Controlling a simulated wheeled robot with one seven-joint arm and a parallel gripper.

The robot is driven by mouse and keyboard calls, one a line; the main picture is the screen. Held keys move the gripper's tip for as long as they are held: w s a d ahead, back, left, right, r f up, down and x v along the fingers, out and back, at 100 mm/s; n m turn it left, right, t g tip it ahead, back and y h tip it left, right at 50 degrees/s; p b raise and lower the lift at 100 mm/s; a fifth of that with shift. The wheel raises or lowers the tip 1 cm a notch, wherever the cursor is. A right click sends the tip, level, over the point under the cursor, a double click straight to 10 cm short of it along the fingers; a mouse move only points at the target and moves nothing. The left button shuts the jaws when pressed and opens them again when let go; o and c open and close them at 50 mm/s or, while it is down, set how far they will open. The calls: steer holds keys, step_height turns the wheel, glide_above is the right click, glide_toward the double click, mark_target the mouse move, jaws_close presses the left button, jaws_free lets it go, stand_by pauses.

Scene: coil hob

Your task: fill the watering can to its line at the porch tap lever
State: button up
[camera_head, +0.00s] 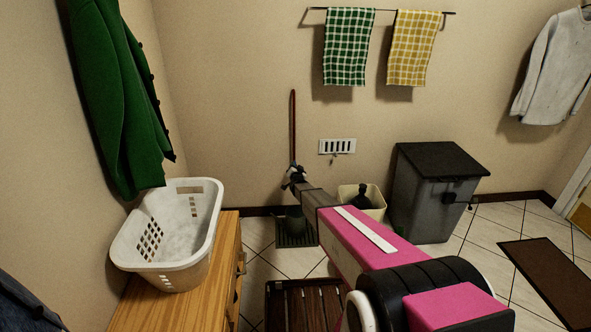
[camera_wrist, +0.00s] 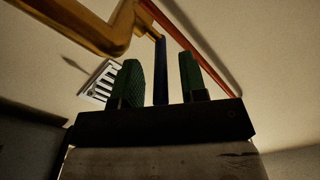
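In the wrist view, a blue lever (camera_wrist: 160,72) hangs from a brass tap (camera_wrist: 100,36). My gripper (camera_wrist: 160,82) is open, with a green finger on each side of the lever and a visible gap to both. In the head view, my gripper (camera_head: 294,178) is at the wall by the foot of the red-brown pipe (camera_head: 293,125) and hides the tap. Below it, a dark green rounded object, seemingly the watering can (camera_head: 296,222), stands on a dark floor grate (camera_head: 290,241). My arm partly covers it. Its fill line and water level cannot be seen.
A wall vent (camera_head: 337,146) is right of the pipe. A cream bucket (camera_head: 377,204) holding a dark object and a grey lidded bin (camera_head: 425,205) stand to the right. A wooden cabinet (camera_head: 190,310) with a white basket (camera_head: 170,272) is at left; a slatted wooden piece (camera_head: 300,300) is in front.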

steer(key=shift+c, duration=0.3)
jaws_close()
steer(key=shift+a+h, duration=0.15)
steer(key=shift+h, duration=0.15)
steer(key=shift+w+a+r+m+g+h, duration=0.15)
steer(key=shift+a+m+h, duration=0.15)
steer(key=shift+m+h, duration=0.5)
steer(key=shift+a+f+m+g+h, duration=0.1)
steer(key=shift+a+m+g+h, duration=0.25)
steer(key=shift+h, duration=0.7)
steer(key=shift+w+a+r+m+h, duration=0.1)
steer(key=shift+a+m+h, duration=0.15)
steer(key=shift+m+h, duration=0.6)
steer(key=shift+o, duration=0.3)
jaws_free()
